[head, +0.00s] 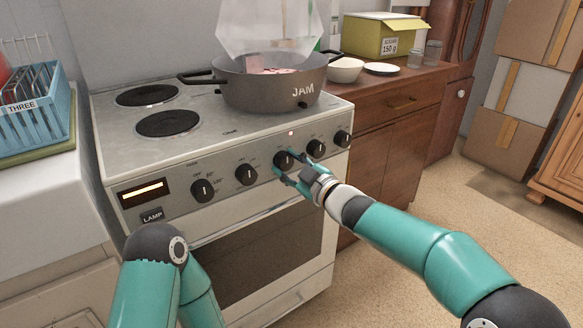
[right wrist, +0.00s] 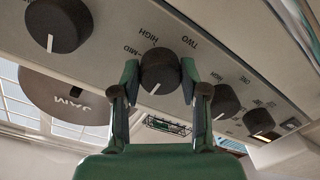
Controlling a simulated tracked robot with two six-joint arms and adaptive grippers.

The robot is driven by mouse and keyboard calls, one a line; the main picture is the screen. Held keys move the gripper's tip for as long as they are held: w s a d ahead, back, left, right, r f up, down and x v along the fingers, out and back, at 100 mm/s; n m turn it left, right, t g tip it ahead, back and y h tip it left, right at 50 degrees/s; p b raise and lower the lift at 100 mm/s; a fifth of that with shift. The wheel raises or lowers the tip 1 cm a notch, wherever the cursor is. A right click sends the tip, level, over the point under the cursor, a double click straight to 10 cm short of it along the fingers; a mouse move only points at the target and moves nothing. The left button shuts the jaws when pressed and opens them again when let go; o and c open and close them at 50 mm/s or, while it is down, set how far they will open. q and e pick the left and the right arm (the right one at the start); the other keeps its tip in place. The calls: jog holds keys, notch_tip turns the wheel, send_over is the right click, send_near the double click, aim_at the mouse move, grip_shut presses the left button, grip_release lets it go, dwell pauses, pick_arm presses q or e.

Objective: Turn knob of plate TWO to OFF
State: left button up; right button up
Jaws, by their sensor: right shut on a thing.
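The stove (head: 170,215) has a row of black knobs on its front panel. My right gripper (head: 284,168) is at the third knob from the left, with one finger on each side. In the right wrist view my right gripper (right wrist: 159,72) is shut on this knob (right wrist: 160,68), and the word TWO stands beside it. That view is upside down; HIGH and MID are printed near the knob. Its white mark points down in the picture, away from HIGH. I cannot read OFF there. My left arm shows at the lower left, but its gripper is out of view.
A grey pot marked JAM (head: 270,92) stands on the right of the hob, with a clear bag above it. Neighbouring knobs (head: 246,174) (head: 316,149) sit close on both sides.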

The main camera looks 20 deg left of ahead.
jog(key=shift+s+a+r, duration=0.1)
jog(key=shift+a+r, duration=0.05)
jog(key=shift+r, duration=0.05)
jog(key=o, duration=1)
jog(key=shift+a, duration=0.1)
jog(key=shift+c, duration=0.2)
jog(key=shift+o, duration=0.9)
jog(key=shift+f, duration=0.15)
jog(key=shift+d, duration=0.2)
jog(key=v, duration=1.1)
jog(key=shift+s+d, duration=0.25)
jog(key=shift+d, duration=0.05)
